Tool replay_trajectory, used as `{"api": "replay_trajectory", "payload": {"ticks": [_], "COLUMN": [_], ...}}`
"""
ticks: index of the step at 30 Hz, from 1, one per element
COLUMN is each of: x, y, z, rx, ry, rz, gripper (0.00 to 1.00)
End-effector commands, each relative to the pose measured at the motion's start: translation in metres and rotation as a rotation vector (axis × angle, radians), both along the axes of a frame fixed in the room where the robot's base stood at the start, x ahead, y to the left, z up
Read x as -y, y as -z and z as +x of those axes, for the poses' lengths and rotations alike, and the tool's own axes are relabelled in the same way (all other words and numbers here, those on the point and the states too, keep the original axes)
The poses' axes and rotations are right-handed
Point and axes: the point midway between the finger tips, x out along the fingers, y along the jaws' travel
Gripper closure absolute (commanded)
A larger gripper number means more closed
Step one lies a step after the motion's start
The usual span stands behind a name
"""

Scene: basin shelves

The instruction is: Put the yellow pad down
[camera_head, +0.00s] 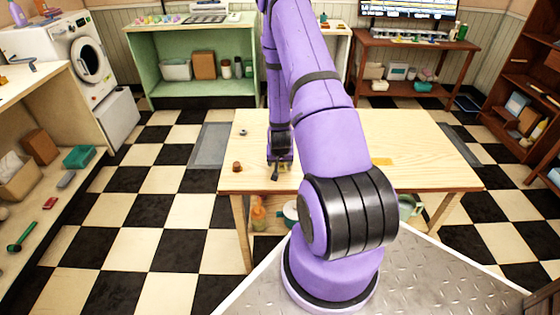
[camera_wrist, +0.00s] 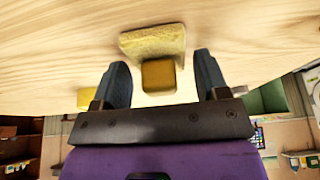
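The yellow pad (camera_wrist: 152,40) rests against the pale wooden tabletop in the wrist view, with a small yellow block-like grip (camera_wrist: 158,75) standing out from it toward me. My gripper (camera_wrist: 161,60) is open, one finger on each side of the grip, with a clear gap on both sides. In the head view my gripper (camera_head: 280,172) is low over the left part of the wooden table (camera_head: 340,184). The pad is mostly hidden there by my gripper, and small yellow bits show at its fingers.
A flat yellow piece (camera_head: 382,161) lies farther right on the table. A small brown object (camera_head: 237,167) stands left of my gripper near the table's left edge. Another yellow piece (camera_wrist: 88,98) shows beside the left finger in the wrist view. The table's right part is mostly clear.

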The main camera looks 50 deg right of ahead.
Motion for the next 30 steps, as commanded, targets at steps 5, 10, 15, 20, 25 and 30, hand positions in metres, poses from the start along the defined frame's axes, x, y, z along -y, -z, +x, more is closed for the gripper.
{"api": "replay_trajectory", "payload": {"ticks": [5,10,15,20,25,30], "x": [0.000,0.000,-0.003,-0.010,-0.019,-0.026], "y": [0.000,-0.002,-0.014,-0.037,-0.063,-0.087], "z": [0.000,0.000,-0.002,-0.008,-0.016,-0.022], "rx": [0.000,0.001,0.002,0.003,0.003,0.002], "ry": [0.000,0.000,-0.001,0.000,0.000,-0.001], "rz": [0.000,-0.001,-0.001,-0.002,-0.002,-0.002], "gripper": [0.23,0.23,0.23,0.23,0.23,0.23]}}
